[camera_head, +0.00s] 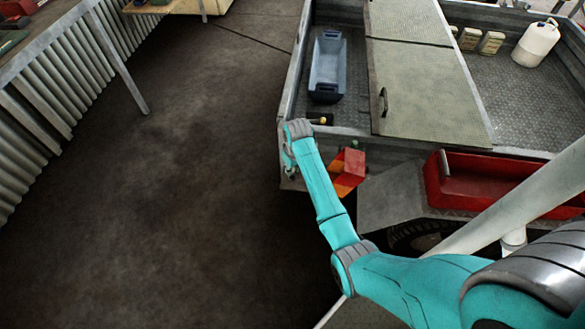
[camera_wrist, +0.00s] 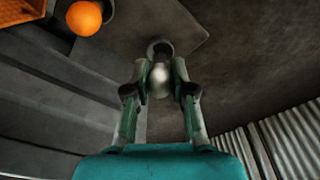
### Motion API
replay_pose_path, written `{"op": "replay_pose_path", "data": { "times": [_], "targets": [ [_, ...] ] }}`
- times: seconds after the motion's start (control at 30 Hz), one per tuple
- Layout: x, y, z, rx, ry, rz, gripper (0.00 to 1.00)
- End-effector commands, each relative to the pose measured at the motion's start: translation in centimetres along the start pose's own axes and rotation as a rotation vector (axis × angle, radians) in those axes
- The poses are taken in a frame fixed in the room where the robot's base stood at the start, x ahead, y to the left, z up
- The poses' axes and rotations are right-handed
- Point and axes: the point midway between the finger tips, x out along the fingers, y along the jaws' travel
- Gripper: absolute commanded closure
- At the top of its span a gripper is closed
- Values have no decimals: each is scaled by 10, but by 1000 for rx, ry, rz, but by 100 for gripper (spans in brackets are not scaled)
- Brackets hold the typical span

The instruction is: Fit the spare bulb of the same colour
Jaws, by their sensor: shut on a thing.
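My gripper (camera_wrist: 160,70) is shut on a pale, clear-to-silver bulb (camera_wrist: 160,82) in the wrist view. A dark round ring, like a socket or bulb base, (camera_wrist: 160,46) sits at the bulb's far end; I cannot tell whether the bulb is seated in it. An orange round bulb (camera_wrist: 84,18) shows at the upper left, in a dark surround. In the head view my gripper (camera_head: 288,160) is at the trailer's near left corner, mostly hidden by my wrist. A red and orange lens piece (camera_head: 348,171) is right of it. A small yellow bulb-like thing (camera_head: 322,121) lies above it.
The trailer bed holds a blue-grey bin (camera_head: 327,66), a hinged lid (camera_head: 425,95) and a white jug (camera_head: 536,43). A red tray (camera_head: 485,184) is at the near side. The floor (camera_head: 170,190) to the left is clear, up to a bench (camera_head: 45,45).

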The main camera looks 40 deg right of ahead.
Motion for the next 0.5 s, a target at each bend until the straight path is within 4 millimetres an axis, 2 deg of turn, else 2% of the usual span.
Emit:
{"op": "replay_pose_path", "data": {
  "times": [0.5],
  "targets": [
    [5, 0, 1, 0, 0, 0, 90]
  ]
}}
